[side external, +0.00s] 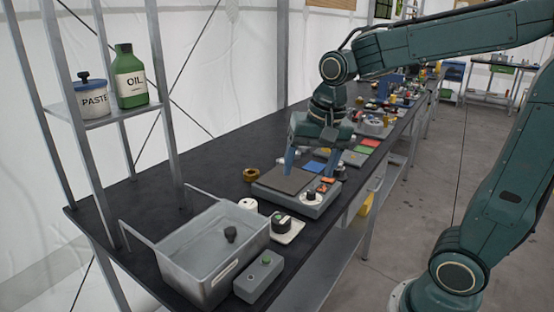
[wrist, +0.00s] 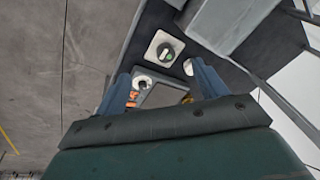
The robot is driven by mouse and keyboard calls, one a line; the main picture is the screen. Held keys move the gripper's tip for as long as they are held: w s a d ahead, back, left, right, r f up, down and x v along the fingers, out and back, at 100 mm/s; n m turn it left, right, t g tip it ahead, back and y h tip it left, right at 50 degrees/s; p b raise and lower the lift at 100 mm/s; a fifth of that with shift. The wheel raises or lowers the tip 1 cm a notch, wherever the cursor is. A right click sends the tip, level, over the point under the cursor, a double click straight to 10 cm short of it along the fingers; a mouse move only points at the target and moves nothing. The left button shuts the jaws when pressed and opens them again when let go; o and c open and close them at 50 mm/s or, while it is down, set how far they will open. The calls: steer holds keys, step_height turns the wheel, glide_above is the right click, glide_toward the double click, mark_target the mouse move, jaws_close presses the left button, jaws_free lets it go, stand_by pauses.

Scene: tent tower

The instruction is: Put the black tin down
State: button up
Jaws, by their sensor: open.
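In the wrist view the two blue fingers of my gripper (wrist: 162,75) stand wide apart.
A grey metal basin (side external: 190,270) with a dark knob-like piece (side external: 230,234) stands at the near left. A grey box with a green button (side external: 259,277) is beside it. Farther bench is cluttered.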

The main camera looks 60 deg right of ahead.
steer(key=s+a+r+n+t, duration=0.1)
steer(key=s+a+n+t, duration=0.2)
steer(key=s+n, duration=0.6)
steer(key=shift+s+a, duration=0.15)
steer(key=shift+s, duration=1.5)
